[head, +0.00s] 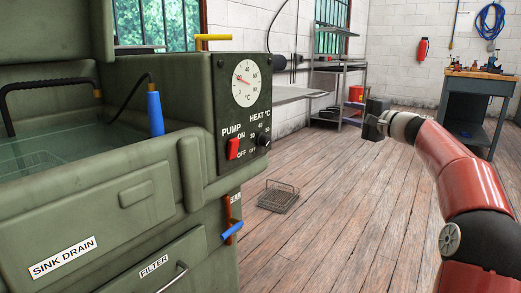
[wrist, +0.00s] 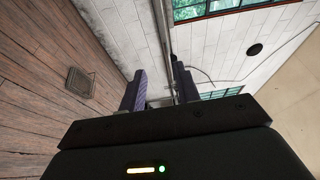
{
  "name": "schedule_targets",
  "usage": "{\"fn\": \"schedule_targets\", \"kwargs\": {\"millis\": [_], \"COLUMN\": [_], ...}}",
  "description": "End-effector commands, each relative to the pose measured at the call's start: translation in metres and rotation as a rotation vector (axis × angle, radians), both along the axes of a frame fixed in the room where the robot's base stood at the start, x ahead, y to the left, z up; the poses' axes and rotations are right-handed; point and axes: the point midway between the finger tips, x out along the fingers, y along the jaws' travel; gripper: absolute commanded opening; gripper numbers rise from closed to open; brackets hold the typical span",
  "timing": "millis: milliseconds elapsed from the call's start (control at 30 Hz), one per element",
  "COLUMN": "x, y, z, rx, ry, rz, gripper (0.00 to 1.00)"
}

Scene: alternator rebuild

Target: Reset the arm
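My red and black arm comes in from the right in the head view. Its gripper (head: 374,122) is raised above the wood floor, right of the green parts washer (head: 150,190). In the wrist view my gripper (wrist: 158,85) has its two dark fingers apart, with a clear gap and nothing between them. It touches nothing that I can see.
A wire basket (head: 279,196) lies on the floor beside the washer; it also shows in the wrist view (wrist: 80,82). A metal shelf (head: 338,85) and a workbench (head: 478,95) stand at the back. A fire extinguisher (head: 422,49) hangs on the wall.

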Motion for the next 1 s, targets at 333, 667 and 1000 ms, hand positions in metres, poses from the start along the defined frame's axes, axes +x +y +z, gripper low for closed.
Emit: {"fn": "schedule_targets", "kwargs": {"millis": [333, 667, 1000], "x": [-0.059, -0.228, -0.417], "y": [0.100, 0.166, 0.133], "z": [-0.010, -0.052, -0.122], "rx": [-0.328, -0.899, -1.389], "ry": [0.128, 0.296, 0.387], "rz": [0.090, 0.197, 0.302], "gripper": [0.32, 0.32, 0.32]}}
